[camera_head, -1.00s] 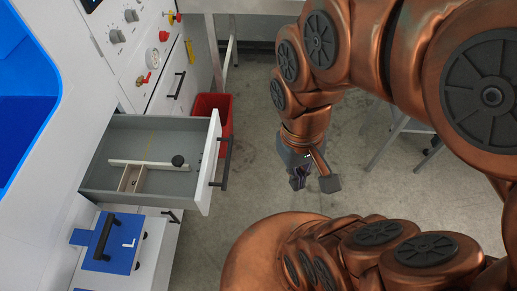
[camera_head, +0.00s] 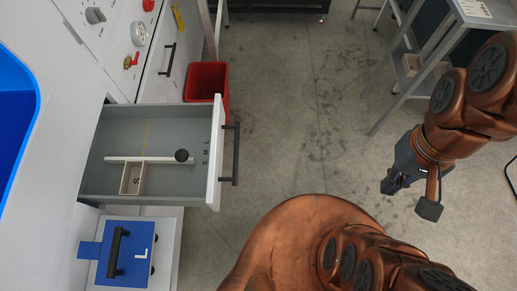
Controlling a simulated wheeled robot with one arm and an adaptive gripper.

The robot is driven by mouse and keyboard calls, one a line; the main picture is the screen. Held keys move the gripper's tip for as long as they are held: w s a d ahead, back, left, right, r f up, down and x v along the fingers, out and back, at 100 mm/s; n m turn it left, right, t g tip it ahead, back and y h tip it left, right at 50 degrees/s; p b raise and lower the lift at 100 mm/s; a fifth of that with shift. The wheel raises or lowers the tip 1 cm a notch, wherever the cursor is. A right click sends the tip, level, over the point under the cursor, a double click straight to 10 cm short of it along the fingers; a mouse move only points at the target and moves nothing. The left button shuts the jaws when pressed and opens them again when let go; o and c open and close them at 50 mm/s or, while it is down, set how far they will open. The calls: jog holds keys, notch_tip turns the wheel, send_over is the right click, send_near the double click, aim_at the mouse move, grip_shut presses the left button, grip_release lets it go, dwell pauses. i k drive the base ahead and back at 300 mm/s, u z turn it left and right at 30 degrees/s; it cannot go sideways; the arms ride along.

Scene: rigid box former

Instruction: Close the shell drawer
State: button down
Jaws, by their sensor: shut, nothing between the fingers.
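The shell drawer (camera_head: 215,150) is pulled out from the white machine on the left. Its white front with a black bar handle (camera_head: 236,153) faces right. My gripper (camera_head: 408,198) is at the right of the picture, far from the drawer handle, over open floor. It is shut and empty, pointing down and to the left.
A red bin (camera_head: 206,82) stands behind the drawer. A blue plate with a black handle (camera_head: 116,252) is at lower left. A grey metal table (camera_head: 440,45) stands at upper right. The floor between drawer and gripper is clear, apart from my own base.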

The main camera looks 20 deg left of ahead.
aim_at(152, 129)
jog(key=u, duration=0.05)
jog(key=k, duration=1.05)
jog(key=u, duration=1.85)
